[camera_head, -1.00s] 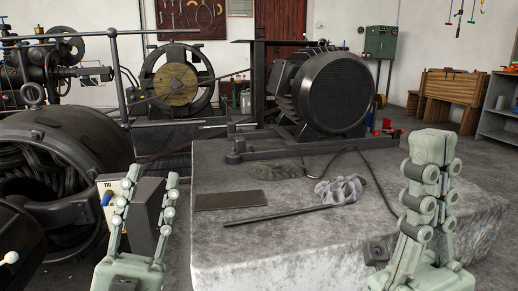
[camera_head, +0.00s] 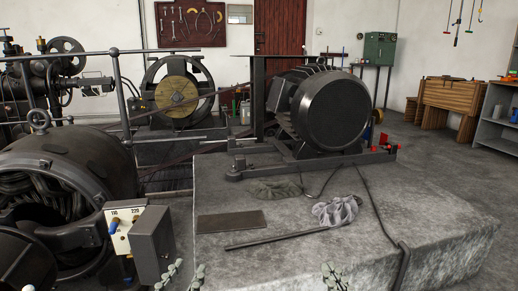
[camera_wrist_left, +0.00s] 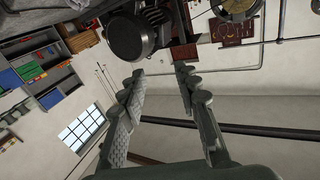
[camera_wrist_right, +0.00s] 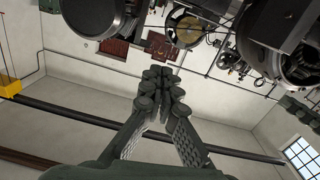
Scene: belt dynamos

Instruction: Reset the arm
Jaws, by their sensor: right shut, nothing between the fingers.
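My left gripper (camera_head: 183,275) shows only its pale green fingertips at the bottom edge of the head view, in front of the switch box. In the left wrist view its two fingers (camera_wrist_left: 158,76) stand apart with nothing between them. My right gripper (camera_head: 333,276) shows only its fingertips at the bottom edge, over the front of the stone block. In the right wrist view its fingers (camera_wrist_right: 160,76) are together and hold nothing. The rest of both arms is out of the head view.
A concrete block (camera_head: 300,255) carries a dark motor (camera_head: 330,110), a flat plate (camera_head: 231,221), a rod (camera_head: 270,238) and a crumpled grey cloth (camera_head: 337,210). A grey switch box (camera_head: 152,243) and a large round machine (camera_head: 65,165) stand at left. A cable hangs over the block's front.

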